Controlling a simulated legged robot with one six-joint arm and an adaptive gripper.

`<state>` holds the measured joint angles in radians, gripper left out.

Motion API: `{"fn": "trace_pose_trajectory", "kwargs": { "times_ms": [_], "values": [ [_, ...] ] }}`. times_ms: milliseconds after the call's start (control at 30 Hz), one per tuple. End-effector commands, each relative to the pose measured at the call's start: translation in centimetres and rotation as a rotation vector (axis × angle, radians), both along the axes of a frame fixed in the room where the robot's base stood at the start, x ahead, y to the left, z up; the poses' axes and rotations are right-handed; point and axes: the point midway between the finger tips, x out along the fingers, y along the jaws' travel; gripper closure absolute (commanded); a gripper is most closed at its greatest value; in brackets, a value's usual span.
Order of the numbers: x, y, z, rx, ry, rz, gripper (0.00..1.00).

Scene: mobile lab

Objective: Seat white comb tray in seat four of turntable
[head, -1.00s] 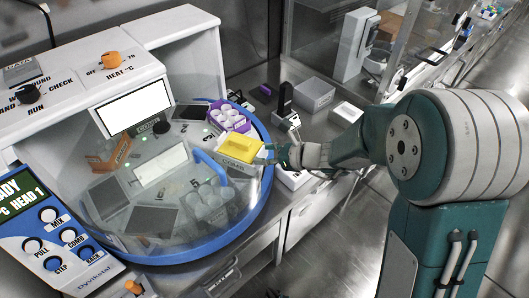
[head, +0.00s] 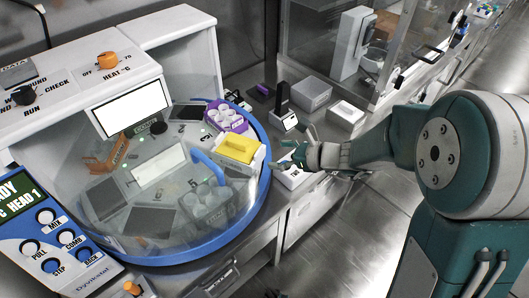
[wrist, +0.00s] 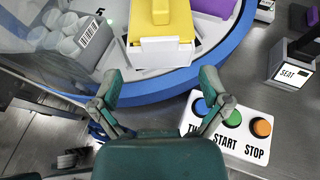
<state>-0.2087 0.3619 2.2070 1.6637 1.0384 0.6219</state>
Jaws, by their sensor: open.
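A tray with a white body and a yellow top (head: 238,148) sits on the right side of the round turntable (head: 262,170), inside its blue rim. It also shows at the top of the wrist view (wrist: 160,25), its white front edge facing me. I cannot tell which numbered seat it is on, or whether it lies fully down. My gripper (head: 290,160) is open and empty, just outside the blue rim and apart from the tray. In the wrist view its two fingers (wrist: 155,95) are spread below the tray.
A purple rack (head: 226,117) stands behind the tray. Clear tubes (head: 206,205) stand in front of it, near a blue curved handle (head: 208,167) and clear cover. A white button box (wrist: 228,128) lies beside my right finger. A black stand (head: 283,98) is behind.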

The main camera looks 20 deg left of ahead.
Motion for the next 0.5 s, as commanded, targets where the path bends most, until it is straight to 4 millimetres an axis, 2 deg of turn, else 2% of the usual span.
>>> {"fn": "trace_pose_trajectory", "kwargs": {
  "times_ms": [33, 200, 400, 500],
  "values": [
    [-0.1, -1.1, 0.5, 0.002, -0.001, -0.005, 0.04],
    [-0.6, -4.1, 1.8, 0.0, -0.002, -0.004, 0.04],
    [-1.0, -6.1, 2.6, -0.001, 0.0, -0.001, 0.04],
    [-1.1, -6.4, 2.7, -0.001, 0.001, 0.0, 0.04]
  ]
}}
